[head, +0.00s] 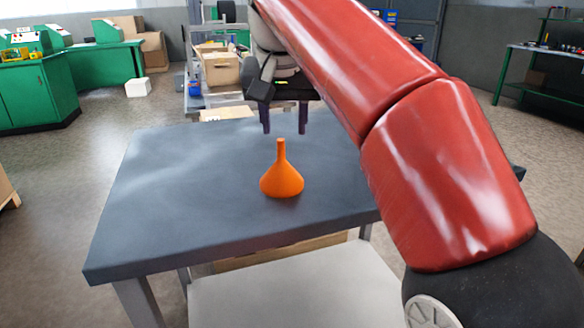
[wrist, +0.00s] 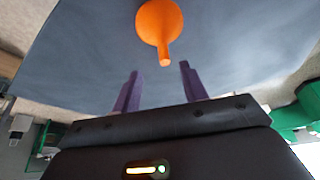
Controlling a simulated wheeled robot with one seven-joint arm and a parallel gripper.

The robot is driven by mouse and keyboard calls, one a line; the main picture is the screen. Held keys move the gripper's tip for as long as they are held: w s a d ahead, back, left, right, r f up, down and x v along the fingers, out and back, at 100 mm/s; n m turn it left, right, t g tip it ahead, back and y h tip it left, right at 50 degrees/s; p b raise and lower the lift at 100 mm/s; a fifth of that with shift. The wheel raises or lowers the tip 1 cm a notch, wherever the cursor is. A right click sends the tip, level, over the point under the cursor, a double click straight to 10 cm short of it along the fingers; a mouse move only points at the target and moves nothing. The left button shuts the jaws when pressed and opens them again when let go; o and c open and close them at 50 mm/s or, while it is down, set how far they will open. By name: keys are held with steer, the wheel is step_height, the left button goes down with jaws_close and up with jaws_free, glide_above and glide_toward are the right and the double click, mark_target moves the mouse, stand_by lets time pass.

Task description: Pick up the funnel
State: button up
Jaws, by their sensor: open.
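An orange funnel (head: 281,180) stands on the dark grey table (head: 170,200), wide mouth down and spout up. In the head view my gripper (head: 284,130) is above the table with its fingers pointing down, its tips near the height of the spout's top and seemingly behind it. The wrist view shows the funnel (wrist: 160,25) at the top, beyond the two purple fingertips (wrist: 160,72). The fingers are apart with nothing between them, and none touches the funnel.
The rest of the tabletop is bare. My red arm covers the table's right part in the head view. A lower pale shelf (head: 290,295) is under the table. Cardboard boxes (head: 218,68) and green benches (head: 40,90) stand farther back.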

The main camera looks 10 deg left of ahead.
mark_target(281, 140)
steer(key=x, duration=0.2)
steer(key=b+x, duration=0.1)
steer(key=x, duration=0.1)
steer(key=b+x, duration=0.1)
steer(key=x, duration=0.2)
steer(key=shift+s+a, duration=0.3)
steer(key=shift+a, duration=0.05)
jaws_close()
